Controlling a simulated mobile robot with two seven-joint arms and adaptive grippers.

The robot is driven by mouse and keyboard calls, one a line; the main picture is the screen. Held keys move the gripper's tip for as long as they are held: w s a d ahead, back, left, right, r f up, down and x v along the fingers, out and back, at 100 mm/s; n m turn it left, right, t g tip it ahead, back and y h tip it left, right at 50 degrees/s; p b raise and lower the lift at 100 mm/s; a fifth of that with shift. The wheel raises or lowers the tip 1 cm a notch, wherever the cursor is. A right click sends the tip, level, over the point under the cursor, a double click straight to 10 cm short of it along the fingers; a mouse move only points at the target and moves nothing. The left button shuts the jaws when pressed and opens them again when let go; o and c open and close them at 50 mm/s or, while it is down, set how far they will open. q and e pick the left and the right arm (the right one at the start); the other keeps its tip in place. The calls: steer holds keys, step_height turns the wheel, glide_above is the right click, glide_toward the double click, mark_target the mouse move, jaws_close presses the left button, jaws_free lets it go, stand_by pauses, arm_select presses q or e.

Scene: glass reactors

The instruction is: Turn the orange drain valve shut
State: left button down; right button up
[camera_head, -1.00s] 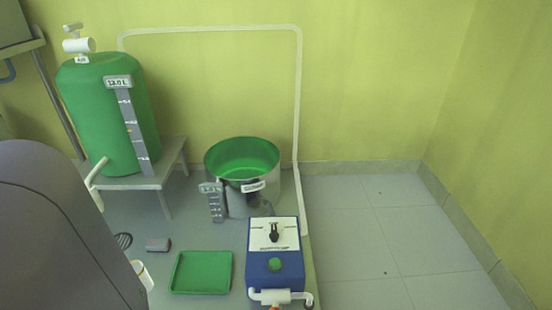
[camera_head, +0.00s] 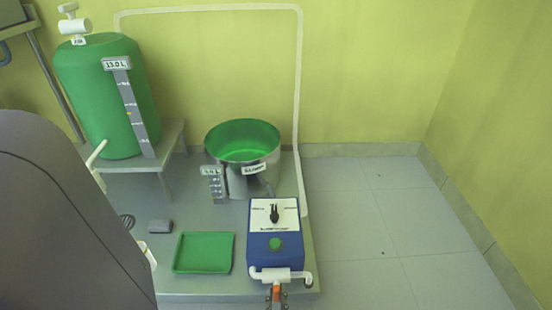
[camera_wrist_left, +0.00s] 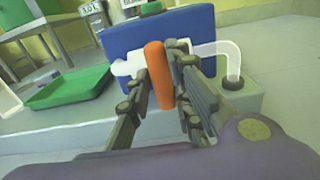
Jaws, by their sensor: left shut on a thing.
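The orange drain valve handle (camera_head: 276,292) is at the bottom of the head view, at the white pipe (camera_head: 276,274) on the front of the blue box. In the left wrist view the orange handle (camera_wrist_left: 158,75) stands near upright, across the line of the white pipe. My left gripper (camera_wrist_left: 161,90) has its dark fingers on either side of the handle and is shut on it. The left gripper's fingertips (camera_head: 277,298) also show at the bottom of the head view. My right gripper is in neither view.
The blue box (camera_head: 276,258) has a black knob and a green button. A green tray (camera_head: 203,253) lies left of it. A round green-lined vessel (camera_head: 242,141) stands behind, and a green tank (camera_head: 105,95) stands on a grey stand. Floor at the right is clear.

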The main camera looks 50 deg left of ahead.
arm_select(q)
steer(key=c, duration=1.6)
jaws_free()
steer(key=shift+w+d, duration=0.1)
steer(key=shift+w, duration=0.05)
steer(key=shift+c, duration=0.2)
steer(key=shift+r, duration=0.15)
step_height(320, 180, up, 10)
